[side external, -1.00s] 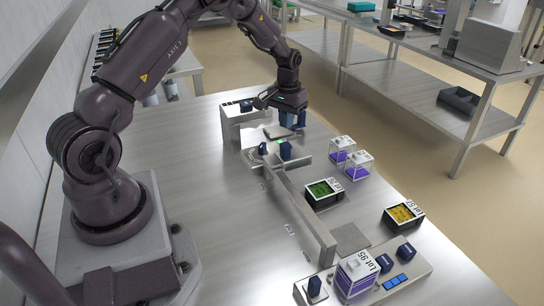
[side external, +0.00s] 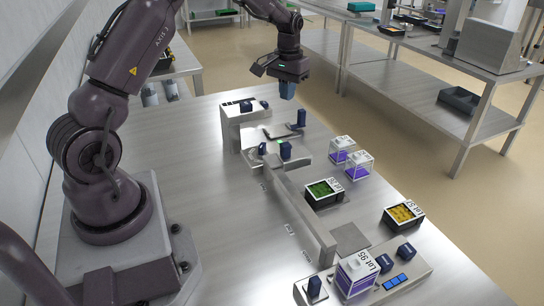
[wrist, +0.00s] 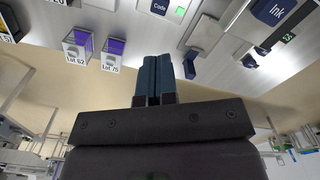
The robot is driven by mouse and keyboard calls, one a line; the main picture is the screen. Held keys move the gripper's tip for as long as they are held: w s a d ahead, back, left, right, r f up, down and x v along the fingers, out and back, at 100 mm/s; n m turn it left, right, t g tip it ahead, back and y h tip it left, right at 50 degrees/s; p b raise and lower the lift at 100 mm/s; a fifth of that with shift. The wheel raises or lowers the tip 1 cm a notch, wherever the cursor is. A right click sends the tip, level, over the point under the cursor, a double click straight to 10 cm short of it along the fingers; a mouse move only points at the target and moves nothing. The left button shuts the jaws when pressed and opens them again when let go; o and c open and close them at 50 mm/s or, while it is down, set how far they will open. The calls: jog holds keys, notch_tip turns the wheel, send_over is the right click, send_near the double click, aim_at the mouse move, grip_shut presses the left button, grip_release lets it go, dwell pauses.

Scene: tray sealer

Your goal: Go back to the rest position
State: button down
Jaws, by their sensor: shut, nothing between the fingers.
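My gripper (side external: 287,91) is raised in the air above the far end of the steel table, over the tray sealer (side external: 243,124). Its blue fingers are together with nothing between them; the wrist view also shows the closed fingers (wrist: 153,78). A blue upright handle (side external: 301,118) stands on the sealer below and to the right of the fingers, apart from them.
A tray with green contents (side external: 324,192) and one with yellow contents (side external: 403,215) sit on the table. Two clear boxes with purple contents (side external: 342,148) (side external: 359,163) stand near the right edge. A Lot 95 box (side external: 356,277) stands in front.

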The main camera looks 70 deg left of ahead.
jog(key=s+d+r+m+t, duration=0.2)
jog(key=s+d+r+m, duration=0.1)
jog(key=s+d+r, duration=0.5)
jog(key=s+d+r+m+t, duration=0.3)
jog(key=s+d+r, duration=0.5)
jog(key=s+d, duration=0.7)
jog(key=shift+s+t, duration=0.3)
